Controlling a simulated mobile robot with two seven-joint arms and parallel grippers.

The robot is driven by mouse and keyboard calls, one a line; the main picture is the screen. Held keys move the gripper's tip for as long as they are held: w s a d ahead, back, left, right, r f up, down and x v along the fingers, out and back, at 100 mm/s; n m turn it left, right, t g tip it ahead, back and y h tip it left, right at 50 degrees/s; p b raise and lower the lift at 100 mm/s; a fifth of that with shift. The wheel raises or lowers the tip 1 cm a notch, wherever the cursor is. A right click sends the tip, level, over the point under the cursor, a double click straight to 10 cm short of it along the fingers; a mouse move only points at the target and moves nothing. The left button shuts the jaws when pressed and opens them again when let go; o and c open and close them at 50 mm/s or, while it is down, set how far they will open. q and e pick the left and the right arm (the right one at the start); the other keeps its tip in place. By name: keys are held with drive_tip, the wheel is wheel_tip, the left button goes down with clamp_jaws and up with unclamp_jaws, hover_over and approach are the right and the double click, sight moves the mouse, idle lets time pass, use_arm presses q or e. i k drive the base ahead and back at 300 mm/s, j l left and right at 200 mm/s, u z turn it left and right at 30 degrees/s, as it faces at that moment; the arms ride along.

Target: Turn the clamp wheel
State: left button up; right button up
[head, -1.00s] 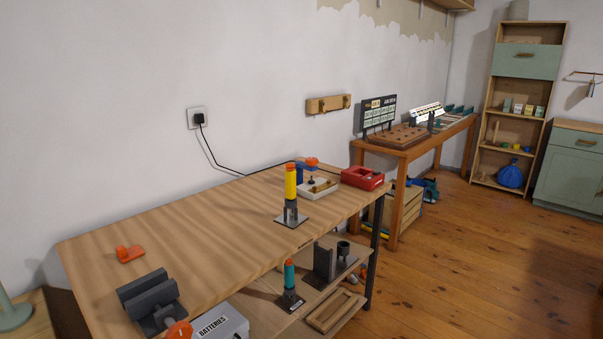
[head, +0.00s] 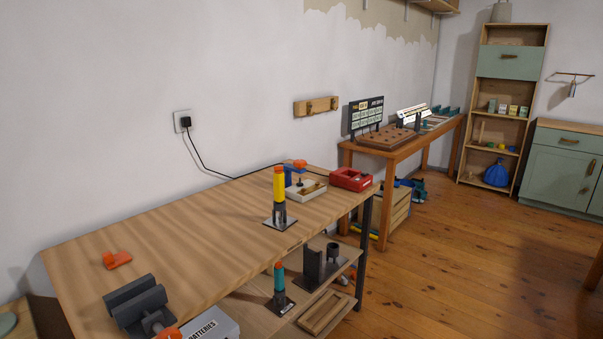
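A dark grey clamp (head: 135,303) with two thick jaws sits at the near left end of the wooden workbench. An orange part (head: 169,333), which looks like its wheel, shows at the bottom edge of the picture, at the end of a grey shaft. Most of this wheel is cut off by the frame. Neither of my grippers is in view.
The workbench (head: 190,230) has a bare middle. The wooden floor (head: 450,270) at right is open.

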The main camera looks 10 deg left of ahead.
sight(300, 163)
drive_tip(key=i+z, duration=0.25)
drive_tip(key=i, duration=1.1)
